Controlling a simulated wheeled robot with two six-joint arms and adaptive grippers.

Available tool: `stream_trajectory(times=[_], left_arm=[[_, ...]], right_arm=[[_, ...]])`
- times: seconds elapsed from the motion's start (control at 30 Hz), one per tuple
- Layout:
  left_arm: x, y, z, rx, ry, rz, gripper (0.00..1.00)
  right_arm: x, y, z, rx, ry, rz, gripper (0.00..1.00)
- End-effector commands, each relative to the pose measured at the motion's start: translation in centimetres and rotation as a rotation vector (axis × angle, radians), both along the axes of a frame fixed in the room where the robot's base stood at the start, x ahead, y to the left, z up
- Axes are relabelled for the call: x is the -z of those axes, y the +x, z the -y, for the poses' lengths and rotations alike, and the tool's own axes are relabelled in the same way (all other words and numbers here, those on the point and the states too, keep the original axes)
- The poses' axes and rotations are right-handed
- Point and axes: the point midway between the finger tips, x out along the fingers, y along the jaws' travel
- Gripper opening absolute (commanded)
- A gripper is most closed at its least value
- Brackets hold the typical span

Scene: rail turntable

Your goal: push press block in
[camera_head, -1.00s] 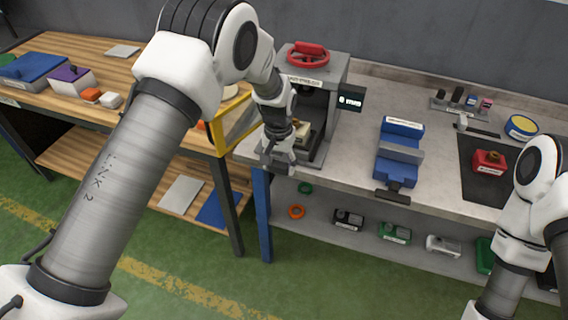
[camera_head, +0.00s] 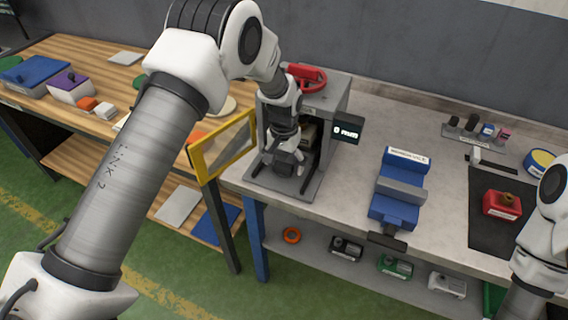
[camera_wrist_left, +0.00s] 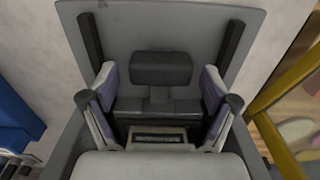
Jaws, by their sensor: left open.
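The press (camera_head: 330,95) is a grey frame with a red handwheel (camera_head: 305,78) on top. Its grey base plate (camera_head: 297,188) carries dark side rails. My left gripper (camera_head: 283,160) is at the front of the press opening, pointing down, partly hiding the inside. In the left wrist view its fingers (camera_wrist_left: 160,92) are apart. A dark rounded block (camera_wrist_left: 160,68) shows between them; whether it touches them I cannot tell. A tan block (camera_wrist_left: 158,136) is inside the press, nearer the picture's bottom; it also shows in the head view (camera_head: 308,134). My right gripper is out of view.
The press display (camera_head: 346,131) reads 0 mm. A yellow-framed panel (camera_head: 226,148) stands close left of the press. A blue vise (camera_head: 399,190) is to the right, with a red part (camera_head: 501,204) on a dark mat beyond. Bench lies bare between press and vise.

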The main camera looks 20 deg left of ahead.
Motion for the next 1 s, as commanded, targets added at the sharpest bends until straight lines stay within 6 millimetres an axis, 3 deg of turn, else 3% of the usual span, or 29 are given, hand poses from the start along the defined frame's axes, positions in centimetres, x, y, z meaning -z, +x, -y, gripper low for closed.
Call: stream_trajectory(times=[0.33, 0.73, 0.87, 1.0], left_arm=[[-0.7, -0.1, 0.0, 0.0, 0.0, -0.002, 0.88], [-9.9, 0.0, 0.0, 0.0, 0.0, 0.0, 0.88], [-11.6, 0.0, 0.0, 0.0, 0.0, -0.001, 0.88], [-11.9, 0.0, 0.0, 0.0, 0.0, -0.004, 0.88]], right_arm=[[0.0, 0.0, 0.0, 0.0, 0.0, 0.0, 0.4], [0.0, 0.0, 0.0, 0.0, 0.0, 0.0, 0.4], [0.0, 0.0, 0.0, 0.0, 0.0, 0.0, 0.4], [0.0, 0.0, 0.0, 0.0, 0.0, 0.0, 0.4]])
